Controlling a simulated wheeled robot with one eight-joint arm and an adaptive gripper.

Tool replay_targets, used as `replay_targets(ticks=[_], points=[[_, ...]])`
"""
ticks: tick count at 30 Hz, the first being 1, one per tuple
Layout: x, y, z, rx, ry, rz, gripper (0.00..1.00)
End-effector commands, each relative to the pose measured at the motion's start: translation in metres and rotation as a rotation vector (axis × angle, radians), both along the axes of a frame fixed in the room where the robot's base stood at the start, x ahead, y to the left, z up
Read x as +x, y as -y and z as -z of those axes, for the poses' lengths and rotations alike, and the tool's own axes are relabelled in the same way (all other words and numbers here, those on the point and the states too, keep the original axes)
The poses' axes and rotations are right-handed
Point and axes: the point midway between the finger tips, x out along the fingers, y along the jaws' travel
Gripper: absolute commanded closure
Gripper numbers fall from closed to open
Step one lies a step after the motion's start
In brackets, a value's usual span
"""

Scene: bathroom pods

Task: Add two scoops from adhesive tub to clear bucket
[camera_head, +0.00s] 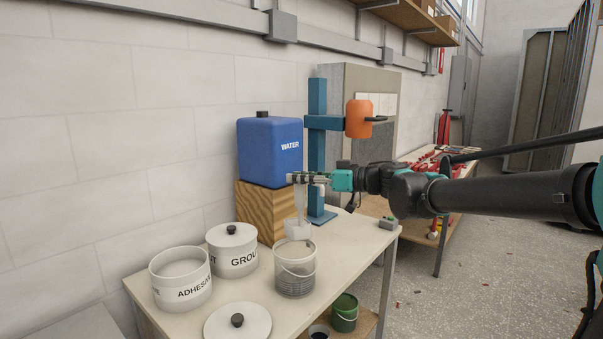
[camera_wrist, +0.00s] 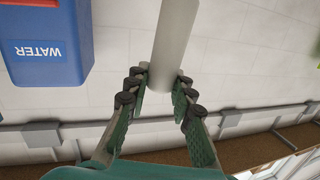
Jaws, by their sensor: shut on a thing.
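The white adhesive tub (camera_head: 182,290) stands open at the table's left front. The clear bucket (camera_head: 296,270), with a wire handle, stands to its right; I cannot tell what it holds. My gripper (camera_head: 302,178) is shut on the pale handle of a scoop (camera_head: 297,228), which hangs upright. The scoop's lower end shows just above and behind the clear bucket's rim; whether it is over the opening is unclear. In the wrist view my gripper (camera_wrist: 160,90) has its fingers on both sides of the scoop's handle (camera_wrist: 174,40).
A lidded grout tub (camera_head: 232,262) stands behind the adhesive tub. A loose white lid (camera_head: 262,325) lies at the front. A blue water container (camera_head: 265,150) sits on a wooden block (camera_head: 258,210), near a blue stand (camera_head: 318,150) with an orange mixer (camera_head: 358,118). A green bucket (camera_head: 345,312) is below.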

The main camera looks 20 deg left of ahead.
Motion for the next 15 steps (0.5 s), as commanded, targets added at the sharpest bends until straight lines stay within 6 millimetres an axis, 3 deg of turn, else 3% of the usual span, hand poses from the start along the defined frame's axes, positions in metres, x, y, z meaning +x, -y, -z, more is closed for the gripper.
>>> replay_targets(ticks=[10,15], points=[[0.014,-0.011,0.027,-0.072,-0.096,0.0,1.0],[0.026,-0.02,0.028,-0.134,-0.174,0.0,1.0]])
